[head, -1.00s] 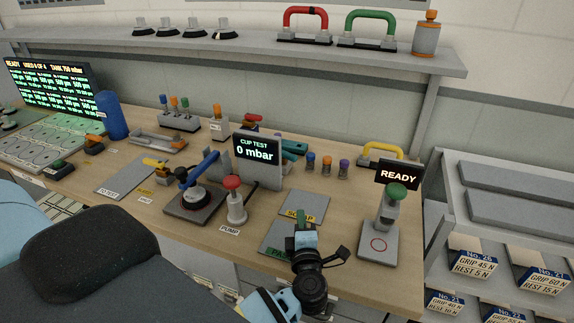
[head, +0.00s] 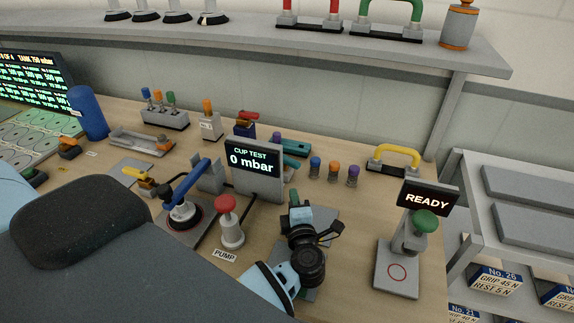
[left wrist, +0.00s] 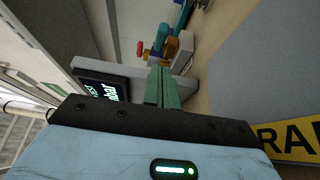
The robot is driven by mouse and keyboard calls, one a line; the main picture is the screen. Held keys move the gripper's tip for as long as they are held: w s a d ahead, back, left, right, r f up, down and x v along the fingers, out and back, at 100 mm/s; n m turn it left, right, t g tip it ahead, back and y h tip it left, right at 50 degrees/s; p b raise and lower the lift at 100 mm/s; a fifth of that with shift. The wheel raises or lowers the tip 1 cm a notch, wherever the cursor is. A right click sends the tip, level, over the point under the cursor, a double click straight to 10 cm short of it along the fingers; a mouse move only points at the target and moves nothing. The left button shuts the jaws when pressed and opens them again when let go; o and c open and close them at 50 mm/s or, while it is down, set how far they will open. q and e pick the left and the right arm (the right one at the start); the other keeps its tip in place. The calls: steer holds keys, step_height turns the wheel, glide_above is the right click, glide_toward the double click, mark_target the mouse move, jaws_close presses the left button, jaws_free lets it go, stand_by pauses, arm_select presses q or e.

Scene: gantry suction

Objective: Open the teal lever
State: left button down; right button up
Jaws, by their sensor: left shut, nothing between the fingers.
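The teal lever (head: 295,147) lies at the back of the bench, partly hidden behind the cup test display (head: 253,160). Teal also shows at the top of the left wrist view (left wrist: 183,16), beyond the fingertips. My left gripper (head: 295,198) is over the bench, in front and to the right of the display, apart from the lever. Its green fingers (left wrist: 163,85) are together and empty. My right gripper is not in view.
A red-knobbed pump (head: 228,220) stands left of my gripper, and a READY stand (head: 398,270) on the right. Several small coloured knobs (head: 333,172) and a yellow handle (head: 397,155) stand behind. A red-handled valve (head: 246,122) is at the back.

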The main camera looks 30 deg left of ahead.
mark_target(287, 164)
arm_select(q)
steer(key=shift+w+a+r, duration=0.1)
steer(key=shift+w+a, duration=0.2)
steer(key=shift+w, duration=0.1)
steer(key=x, duration=0.9)
steer(key=shift+d, duration=0.1)
